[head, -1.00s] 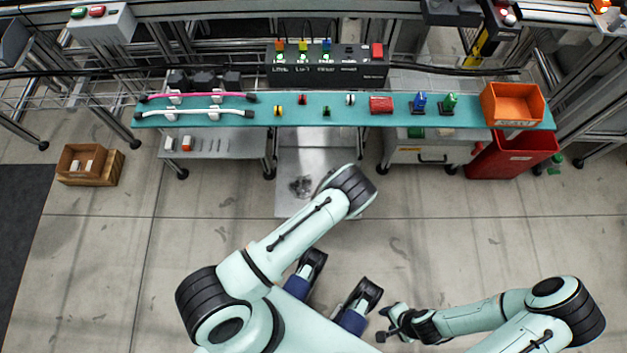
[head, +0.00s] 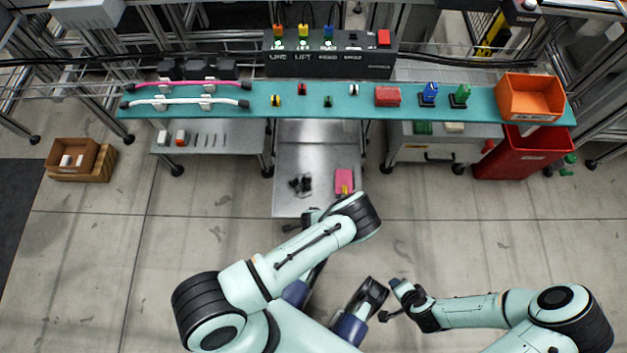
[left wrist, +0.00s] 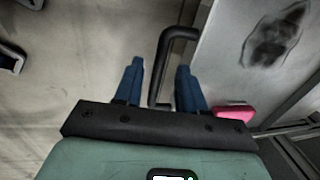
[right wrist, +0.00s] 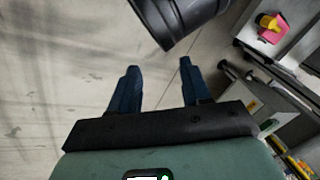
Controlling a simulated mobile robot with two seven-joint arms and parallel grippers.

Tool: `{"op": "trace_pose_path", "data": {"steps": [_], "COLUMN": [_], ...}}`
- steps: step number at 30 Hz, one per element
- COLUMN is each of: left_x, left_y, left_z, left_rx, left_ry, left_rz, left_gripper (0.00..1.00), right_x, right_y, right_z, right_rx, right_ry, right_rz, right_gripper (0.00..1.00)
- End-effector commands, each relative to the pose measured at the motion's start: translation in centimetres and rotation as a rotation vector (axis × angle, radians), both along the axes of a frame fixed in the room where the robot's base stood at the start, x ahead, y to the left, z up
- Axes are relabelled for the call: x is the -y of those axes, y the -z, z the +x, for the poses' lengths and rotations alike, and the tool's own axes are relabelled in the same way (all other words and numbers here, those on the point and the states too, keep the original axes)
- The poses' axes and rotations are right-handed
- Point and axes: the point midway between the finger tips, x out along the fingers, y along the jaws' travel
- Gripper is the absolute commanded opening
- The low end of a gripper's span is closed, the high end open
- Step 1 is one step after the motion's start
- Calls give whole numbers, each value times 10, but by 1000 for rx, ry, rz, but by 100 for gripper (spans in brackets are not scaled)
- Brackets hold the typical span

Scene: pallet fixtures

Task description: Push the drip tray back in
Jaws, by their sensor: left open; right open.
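The drip tray (head: 310,155) is a flat grey metal sheet sticking out from under the teal bench, with a dark stain on it. It also shows in the left wrist view (left wrist: 225,60). Its black bar handle (left wrist: 162,65) at the front edge lies between the fingers of my left gripper (left wrist: 160,68), which is open; I cannot tell if they touch it. In the head view my left arm mostly hides this gripper and the handle. My right gripper (head: 390,300) is open and empty over the floor, away from the tray; its fingers show in the right wrist view (right wrist: 158,68).
A pink item with a yellow part (head: 344,182) lies on the tray's right side. A metal shelf (head: 210,140) stands left of the tray and a grey cabinet (head: 440,145) right. A red bin (head: 515,155) and wooden crate (head: 75,160) stand farther out. The floor in front is clear.

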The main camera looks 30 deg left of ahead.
Motion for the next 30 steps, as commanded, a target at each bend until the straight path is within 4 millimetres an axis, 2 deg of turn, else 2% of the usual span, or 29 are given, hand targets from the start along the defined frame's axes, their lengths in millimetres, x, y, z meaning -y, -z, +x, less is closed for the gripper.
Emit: {"op": "trace_pose_path", "data": {"steps": [4,13,14,15,17,26,30], "left_x": [-1,-1,-1,-1,-1,-3,-10], "left_y": [11,12,12,12,12,12,13], "left_z": [2,2,2,2,2,5,17], "left_rx": [-1,1,1,1,1,2,5], "left_ry": [1,1,1,1,1,-2,-4], "left_rz": [1,1,1,1,1,-1,-2], "left_gripper": [40,40,34,21,1,0,0], "right_x": [3,4,4,4,4,5,9], "right_y": [5,4,4,4,4,6,12], "right_z": [6,8,8,8,8,9,17], "right_rx": [16,21,21,21,21,24,43], "right_ry": [7,9,9,9,9,10,18], "right_rz": [-8,-11,-11,-11,-11,-12,-22], "right_gripper": [48,48,48,48,48,48,48]}}
